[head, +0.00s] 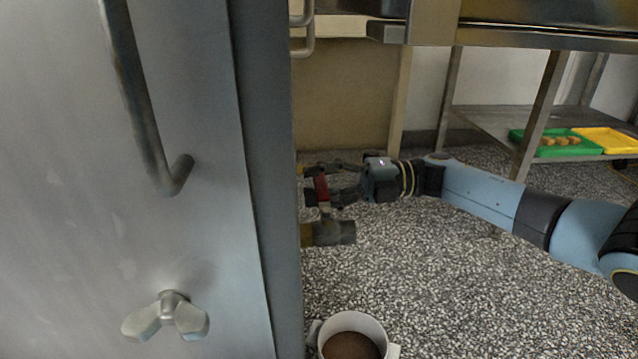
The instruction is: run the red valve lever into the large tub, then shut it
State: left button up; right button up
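The red valve lever (322,187) stands up above a dark valve body with a brass-coloured pipe (328,233), just right of the steel cabinet's edge. My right gripper (311,184) reaches in from the right, with one finger beyond the lever and one on its near side. The lever lies between the fingers; whether they press on it I cannot tell. A white tub (318,336) with side handles stands on the floor at the bottom edge, holding brown liquid. It is partly cut off, and no stream into it shows. My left gripper is not in view.
A steel cabinet panel (60,190) with a bar handle (150,130) and a wing knob (167,316) fills the left. A steel bench frame (540,38) spans above the arm. Green (530,150) and yellow (610,138) trays lie on a low shelf.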

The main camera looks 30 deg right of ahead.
jog(key=shift+d, duration=0.1)
jog(key=v, duration=1.1)
jog(key=shift+s+d, duration=0.2)
jog(key=shift+d, duration=0.15)
